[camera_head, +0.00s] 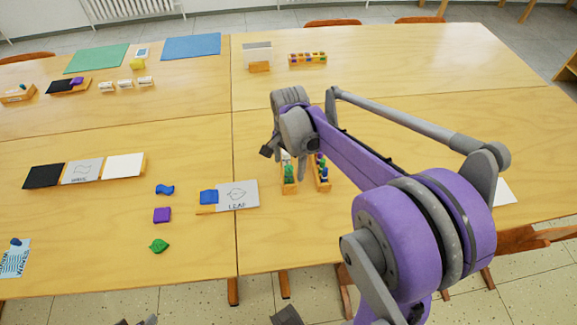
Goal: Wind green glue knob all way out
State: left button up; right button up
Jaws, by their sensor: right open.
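Two small wooden holders stand near the middle of the table, a left one (289,187) and a right one (325,184). Small green, white and dark pieces stand in them. A green glue piece (289,172) shows in the left holder, but its knob is too small to make out. My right gripper (267,151) is open, just left of and above the left holder, apart from the green piece. My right arm partly hides the holders. Only small grey and black tips, perhaps of my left gripper (138,321), show at the bottom edge; their state is unclear.
A leaf card (237,195) with a blue piece lies left of the holders. Blue, purple and green shapes (159,246) lie farther left, near a card tray (135,166). A block rack (308,58) stands at the back. The table (400,60) is clear at back right.

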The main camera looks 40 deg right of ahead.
dwell(0.6)
jog(key=n, duration=1.1)
jog(key=shift+n+p, duration=0.3)
jog(key=shift+c, duration=0.2)
jog(key=c, duration=1.4)
